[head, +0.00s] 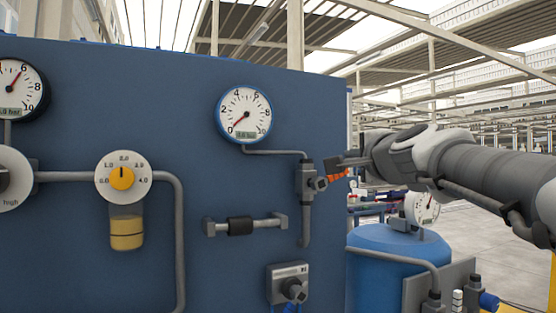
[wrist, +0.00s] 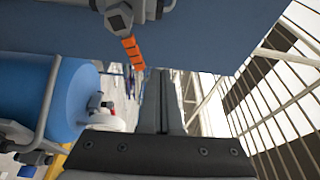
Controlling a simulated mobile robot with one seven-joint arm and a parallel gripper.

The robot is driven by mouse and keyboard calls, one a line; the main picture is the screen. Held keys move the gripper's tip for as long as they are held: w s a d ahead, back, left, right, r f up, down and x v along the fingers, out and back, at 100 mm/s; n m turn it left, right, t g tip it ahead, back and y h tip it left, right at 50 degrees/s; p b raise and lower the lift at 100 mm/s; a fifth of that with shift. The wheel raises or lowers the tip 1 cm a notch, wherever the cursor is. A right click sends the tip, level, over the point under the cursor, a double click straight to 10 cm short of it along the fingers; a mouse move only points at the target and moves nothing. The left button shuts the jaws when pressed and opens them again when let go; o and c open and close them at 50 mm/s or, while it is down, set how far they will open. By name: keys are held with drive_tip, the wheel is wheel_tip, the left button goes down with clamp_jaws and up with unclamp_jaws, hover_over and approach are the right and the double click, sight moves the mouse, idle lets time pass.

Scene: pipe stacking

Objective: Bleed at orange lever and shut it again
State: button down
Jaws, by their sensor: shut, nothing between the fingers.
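The orange lever (head: 338,175) sticks out to the right from a grey valve (head: 306,181) on the blue panel. In the wrist view the lever (wrist: 133,52) hangs from the valve's hex nut (wrist: 118,16), left of my fingertips. My gripper (head: 342,160) is shut and empty. Its fingers are beside the lever, just above it in the head view; whether they touch it I cannot tell. A round gauge (head: 243,114) above the valve, joined to it by a pipe, has its red needle near 0.
The blue panel (head: 230,270) fills the left and middle. A yellow-knobbed regulator (head: 122,178), a grey handle (head: 245,225) and a lower valve (head: 290,285) stick out of it. A blue tank (head: 395,260) with pipes stands below my arm. Open hall lies at right.

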drive_tip(key=s, duration=0.6)
drive_tip(key=shift+s+d+p, duration=0.15)
drive_tip(key=shift+d+p, duration=0.15)
drive_tip(key=shift+s, duration=0.1)
